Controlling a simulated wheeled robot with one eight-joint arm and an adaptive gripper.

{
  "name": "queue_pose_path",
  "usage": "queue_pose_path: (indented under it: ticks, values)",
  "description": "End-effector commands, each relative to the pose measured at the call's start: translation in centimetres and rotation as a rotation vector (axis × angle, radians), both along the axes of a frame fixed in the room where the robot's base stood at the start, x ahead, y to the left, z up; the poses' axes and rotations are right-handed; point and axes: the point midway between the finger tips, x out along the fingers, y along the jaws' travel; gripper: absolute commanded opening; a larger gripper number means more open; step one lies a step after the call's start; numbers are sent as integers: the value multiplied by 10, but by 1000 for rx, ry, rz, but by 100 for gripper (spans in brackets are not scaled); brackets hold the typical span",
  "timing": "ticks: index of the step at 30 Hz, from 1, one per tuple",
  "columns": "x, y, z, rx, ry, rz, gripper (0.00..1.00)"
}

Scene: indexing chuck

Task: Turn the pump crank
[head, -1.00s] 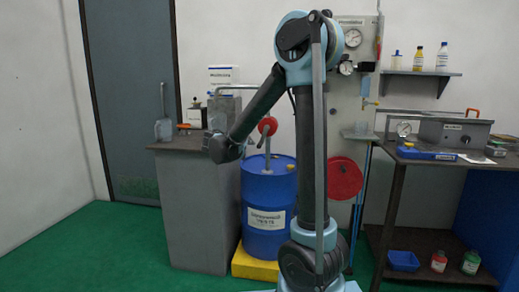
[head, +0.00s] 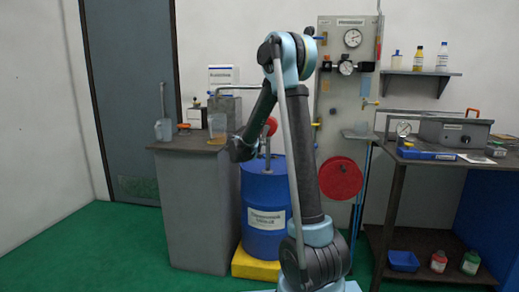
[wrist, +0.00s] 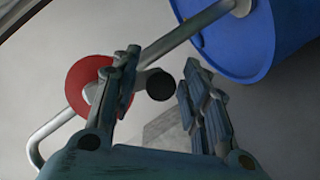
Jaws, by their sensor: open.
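The pump stands on the blue drum (head: 263,222), and its red disc (head: 271,126) shows just right of my forearm. In the wrist view the red disc (wrist: 84,84) is at the left, on a grey pipe (wrist: 187,30) that runs up to the drum (wrist: 245,38). A short grey stem with a black round knob (wrist: 160,85) projects from the disc. My gripper (wrist: 160,64) is open, with the knob appearing between its two fingers and apart from both. I cannot tell how deep the knob sits. In the head view my gripper (head: 240,150) is dark and small.
A grey bench (head: 192,215) stands left of the drum, with an amber beaker (head: 217,128) and a scoop (head: 163,125) on top. The drum sits on a yellow base (head: 257,264). A red reel (head: 340,178) hangs right of my arm. A dark table (head: 394,195) stands at the right.

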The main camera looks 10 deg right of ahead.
Motion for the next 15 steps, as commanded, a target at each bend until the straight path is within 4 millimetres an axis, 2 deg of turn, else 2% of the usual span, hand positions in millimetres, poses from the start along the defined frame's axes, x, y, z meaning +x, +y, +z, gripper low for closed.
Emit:
queue_pose_path:
  ticks: [12, 15]
  values:
    - [6, -4, -2, 0, 0, 0, 41]
    - [6, -4, -2, 0, 0, 0, 19]
